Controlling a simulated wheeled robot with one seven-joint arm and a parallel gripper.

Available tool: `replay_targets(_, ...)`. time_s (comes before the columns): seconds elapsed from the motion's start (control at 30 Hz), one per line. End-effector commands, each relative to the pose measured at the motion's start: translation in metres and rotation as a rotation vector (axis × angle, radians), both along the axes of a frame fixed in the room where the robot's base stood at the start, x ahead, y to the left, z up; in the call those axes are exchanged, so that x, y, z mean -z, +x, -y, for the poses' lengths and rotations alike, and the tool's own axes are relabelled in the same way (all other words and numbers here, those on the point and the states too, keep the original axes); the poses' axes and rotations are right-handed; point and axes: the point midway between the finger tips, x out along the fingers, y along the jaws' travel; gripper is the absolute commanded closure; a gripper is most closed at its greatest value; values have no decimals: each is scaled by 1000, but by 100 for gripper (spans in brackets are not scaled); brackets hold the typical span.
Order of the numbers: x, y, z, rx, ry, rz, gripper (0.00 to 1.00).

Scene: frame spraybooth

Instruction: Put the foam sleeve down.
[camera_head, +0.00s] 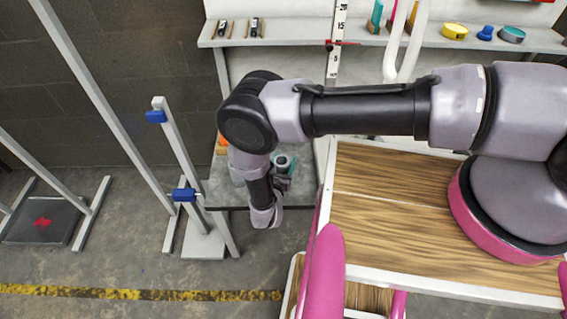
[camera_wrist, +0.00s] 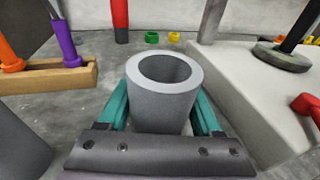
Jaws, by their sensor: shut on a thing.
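The foam sleeve is a grey hollow cylinder with a thick, paler rim. It stands upright in the wrist view (camera_wrist: 162,108), between the two green fingers of my gripper (camera_wrist: 161,98), which is shut on it. In the head view the sleeve (camera_head: 282,162) shows small beside my forearm, over the grey shelf at the end of the bench. My gripper (camera_head: 285,170) is mostly hidden there by my arm. I cannot tell whether the sleeve's bottom touches the surface, as its lower end is hidden.
In the wrist view, a wooden rack (camera_wrist: 48,75) with orange and purple handled tools stands left. A raised grey block (camera_wrist: 250,95) is close on the right, with a dark disc (camera_wrist: 281,57) on it. Small yellow and green rings (camera_wrist: 151,38) lie behind. Grey surface shows between.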

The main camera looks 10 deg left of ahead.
Motion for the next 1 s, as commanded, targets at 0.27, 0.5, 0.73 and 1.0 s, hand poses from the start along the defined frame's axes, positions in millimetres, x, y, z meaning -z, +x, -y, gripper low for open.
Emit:
replay_targets(0.27,10,0,0,0,1,0,96)
replay_targets(0.5,13,0,-1,0,1,0,26)
replay_targets(0.73,13,0,0,0,1,0,4)
replay_targets(1.0,9,-6,-1,-2,-1,-1,4)
